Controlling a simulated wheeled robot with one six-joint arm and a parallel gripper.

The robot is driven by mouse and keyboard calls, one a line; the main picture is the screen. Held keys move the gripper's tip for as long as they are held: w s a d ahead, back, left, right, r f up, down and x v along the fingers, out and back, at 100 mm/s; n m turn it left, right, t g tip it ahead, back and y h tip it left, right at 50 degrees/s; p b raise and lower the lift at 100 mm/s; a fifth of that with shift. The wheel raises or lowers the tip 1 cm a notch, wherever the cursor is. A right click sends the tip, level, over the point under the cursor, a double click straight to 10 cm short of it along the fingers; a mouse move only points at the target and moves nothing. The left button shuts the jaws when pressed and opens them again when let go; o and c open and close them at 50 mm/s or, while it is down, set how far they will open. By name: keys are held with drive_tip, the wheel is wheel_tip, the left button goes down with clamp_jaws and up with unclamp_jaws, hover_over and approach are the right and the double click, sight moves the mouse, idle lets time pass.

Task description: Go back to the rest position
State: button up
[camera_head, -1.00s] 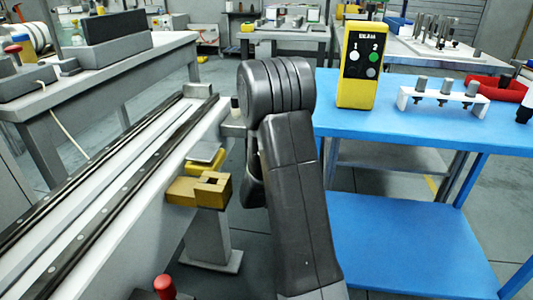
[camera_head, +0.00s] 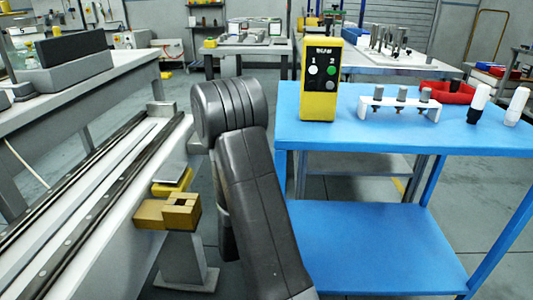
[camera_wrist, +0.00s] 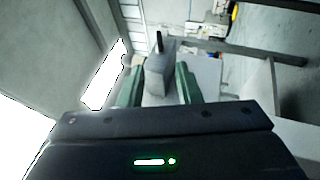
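My dark grey arm (camera_head: 255,190) stands folded in the middle of the head view, between the rail bench and the blue table. It hides my gripper there. In the wrist view my gripper (camera_wrist: 158,68) shows two green fingers standing apart, so it is open. A grey block-like shape (camera_wrist: 157,80) shows between the fingers. I cannot tell its distance, and no grip on it is visible.
A blue table (camera_head: 420,130) at right carries a yellow two-button box (camera_head: 319,105), a white rack (camera_head: 400,112) with several grey pins, a red bin (camera_head: 452,92) and white bottles (camera_head: 480,100). A brass-coloured block (camera_head: 168,212) sits beside the rail bench (camera_head: 75,210), close left of my arm.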

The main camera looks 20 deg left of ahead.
drive_tip(key=b+x, duration=0.1)
drive_tip(key=x, duration=1.3)
